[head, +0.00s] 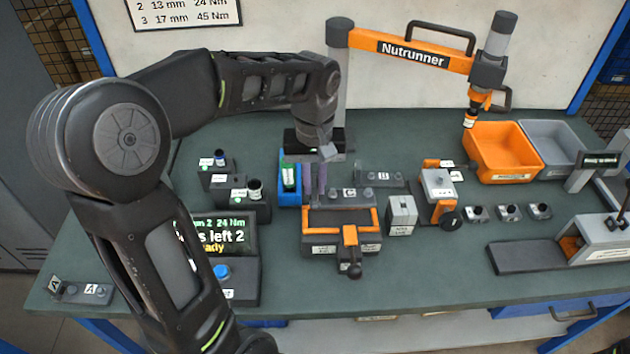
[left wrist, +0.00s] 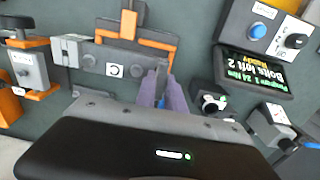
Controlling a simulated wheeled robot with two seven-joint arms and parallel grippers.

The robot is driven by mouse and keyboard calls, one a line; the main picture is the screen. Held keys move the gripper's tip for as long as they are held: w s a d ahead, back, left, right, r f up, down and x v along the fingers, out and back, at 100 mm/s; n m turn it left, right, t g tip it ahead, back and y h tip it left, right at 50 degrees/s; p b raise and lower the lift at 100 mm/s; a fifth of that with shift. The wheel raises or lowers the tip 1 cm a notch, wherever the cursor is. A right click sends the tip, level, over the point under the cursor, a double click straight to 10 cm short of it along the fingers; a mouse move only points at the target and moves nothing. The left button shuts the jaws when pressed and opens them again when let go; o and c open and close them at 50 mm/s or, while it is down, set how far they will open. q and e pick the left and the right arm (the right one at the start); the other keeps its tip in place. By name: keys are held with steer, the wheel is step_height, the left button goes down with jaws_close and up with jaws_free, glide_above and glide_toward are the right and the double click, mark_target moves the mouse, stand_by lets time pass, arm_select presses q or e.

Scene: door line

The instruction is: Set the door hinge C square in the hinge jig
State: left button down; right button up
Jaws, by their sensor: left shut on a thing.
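The door hinge C (head: 367,194) is a dark grey plate with round studs and a white C label. In the head view it lies along the back of the hinge jig (head: 318,249), a dark block with orange clamp bars. It also shows in the left wrist view (left wrist: 90,61), beside the orange jig parts (left wrist: 160,43). My left gripper (head: 315,192) points down at the hinge's left end, its purplish fingers shut on it. The fingers also show in the left wrist view (left wrist: 163,98). Whether the hinge is fully seated is unclear. My right gripper is out of view.
Hinge B (head: 383,178) lies behind, hinge A (head: 95,291) at the front left. A blue holder (head: 290,192) stands close left of my fingers. A grey block (head: 402,214) and an orange-grey fixture (head: 438,185) stand right. A nutrunner (head: 425,53) hangs above.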

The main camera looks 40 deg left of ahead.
mark_target(314, 204)
arm_select(q)
steer(key=shift+f, duration=0.1)
steer(key=shift+f+b, duration=1.85)
steer(key=shift+f, duration=0.4)
steer(key=shift+f+b, duration=0.6)
steer(key=shift+f, duration=0.35)
stand_by(0.4)
steer(key=c, duration=1.3)
jaws_free()
steer(key=shift+c, duration=0.2)
steer(key=shift+s, duration=0.1)
steer(key=shift+r+p, duration=2.75)
steer(key=shift+r, duration=0.8)
